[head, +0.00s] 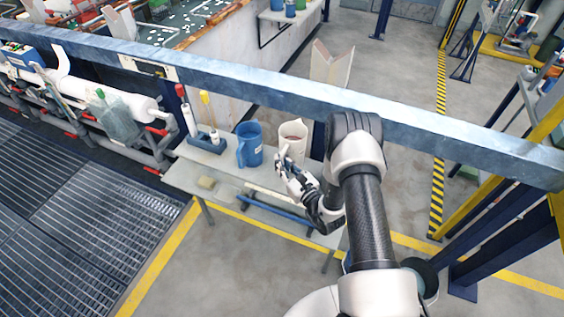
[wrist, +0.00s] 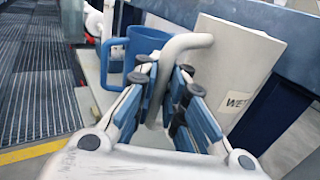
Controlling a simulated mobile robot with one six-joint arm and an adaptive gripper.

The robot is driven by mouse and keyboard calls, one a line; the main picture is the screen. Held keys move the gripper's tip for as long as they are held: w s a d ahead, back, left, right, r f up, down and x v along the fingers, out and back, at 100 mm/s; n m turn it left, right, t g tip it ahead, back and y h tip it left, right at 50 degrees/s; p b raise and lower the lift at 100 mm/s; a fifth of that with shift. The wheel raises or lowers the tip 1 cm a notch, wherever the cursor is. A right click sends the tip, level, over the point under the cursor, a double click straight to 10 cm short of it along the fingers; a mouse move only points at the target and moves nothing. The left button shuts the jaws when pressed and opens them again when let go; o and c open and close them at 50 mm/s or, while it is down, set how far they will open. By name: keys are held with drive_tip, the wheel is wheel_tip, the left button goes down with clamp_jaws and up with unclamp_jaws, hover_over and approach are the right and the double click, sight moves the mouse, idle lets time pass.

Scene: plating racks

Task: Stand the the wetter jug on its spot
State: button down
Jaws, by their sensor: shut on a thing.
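The wetter jug (head: 293,142) is a cream-white jug on the small grey table, right of a blue jug. In the wrist view the white jug (wrist: 236,62) shows close up, with a label that begins "WET" on its side. My gripper (wrist: 165,95) is shut on the jug's curved handle, its blue-padded fingers on either side of it. In the head view my gripper (head: 283,160) is at the jug's near left side. The jug looks upright. Whether its base touches the table is hidden by my gripper and arm.
The blue jug (head: 249,144) stands close on the left. A long blue-grey beam (head: 250,90) runs behind. The front table surface is mostly clear.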

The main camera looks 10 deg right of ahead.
drive_tip(key=shift+f, duration=0.1)
drive_tip(key=shift+f+b, duration=2.3)
drive_tip(key=shift+f, duration=0.1)
drive_tip(key=shift+f+b, duration=0.45)
drive_tip(key=shift+f, duration=0.05)
drive_tip(key=c, duration=1.6)
unclamp_jaws()
drive_tip(key=shift+o, duration=0.2)
drive_tip(key=shift+s, duration=0.1)
